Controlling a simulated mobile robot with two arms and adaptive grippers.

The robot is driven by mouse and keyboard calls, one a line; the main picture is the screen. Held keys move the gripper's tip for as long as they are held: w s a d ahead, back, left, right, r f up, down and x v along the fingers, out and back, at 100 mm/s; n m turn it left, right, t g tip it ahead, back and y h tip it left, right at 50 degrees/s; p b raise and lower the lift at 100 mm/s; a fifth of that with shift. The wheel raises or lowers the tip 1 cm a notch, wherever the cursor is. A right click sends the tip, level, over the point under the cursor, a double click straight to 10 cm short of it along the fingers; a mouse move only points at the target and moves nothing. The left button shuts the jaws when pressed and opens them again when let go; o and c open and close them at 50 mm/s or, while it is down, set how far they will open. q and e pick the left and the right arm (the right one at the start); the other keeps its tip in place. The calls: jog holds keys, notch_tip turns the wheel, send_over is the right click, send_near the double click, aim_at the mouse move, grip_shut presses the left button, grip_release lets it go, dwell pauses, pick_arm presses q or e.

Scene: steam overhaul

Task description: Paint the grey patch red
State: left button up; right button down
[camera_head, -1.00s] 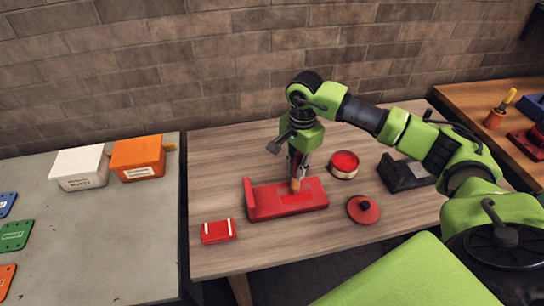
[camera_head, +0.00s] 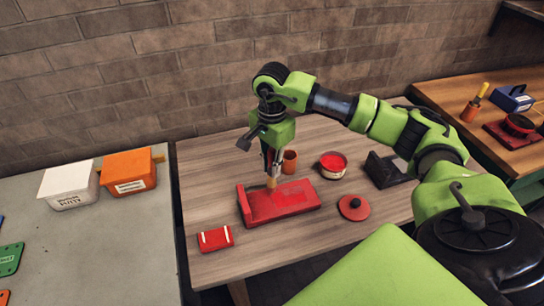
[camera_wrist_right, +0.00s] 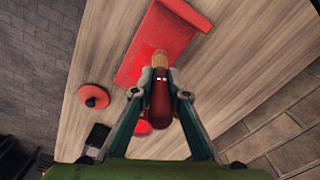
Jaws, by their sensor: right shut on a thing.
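My right gripper (camera_head: 271,168) is shut on a brush, whose dark red handle (camera_wrist_right: 161,105) stands between the fingers in the wrist view. The brush's tan tip (camera_head: 271,182) points down at the red metal part (camera_head: 258,209), over its back edge left of the middle. I cannot tell whether the bristles touch it. The top of the part shows red, with a faintly outlined patch (camera_head: 294,193); no clear grey shows there. The open tin of red paint (camera_head: 333,163) stands behind right. My left gripper is not in view.
A red lid (camera_head: 353,207) and a black block (camera_head: 382,170) lie right, a small red box (camera_head: 215,238) front left. White (camera_head: 70,186) and orange (camera_head: 128,174) bins stand on the left table. The wooden table's front is mostly clear.

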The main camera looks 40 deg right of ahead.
aim_at(271, 150)
notch_tip(271, 150, up, 3)
jog(key=shift+w+a+f+p, duration=0.1)
jog(key=shift+a+f+p, duration=0.05)
jog(key=shift+p, duration=0.45)
jog(key=shift+r, duration=0.4)
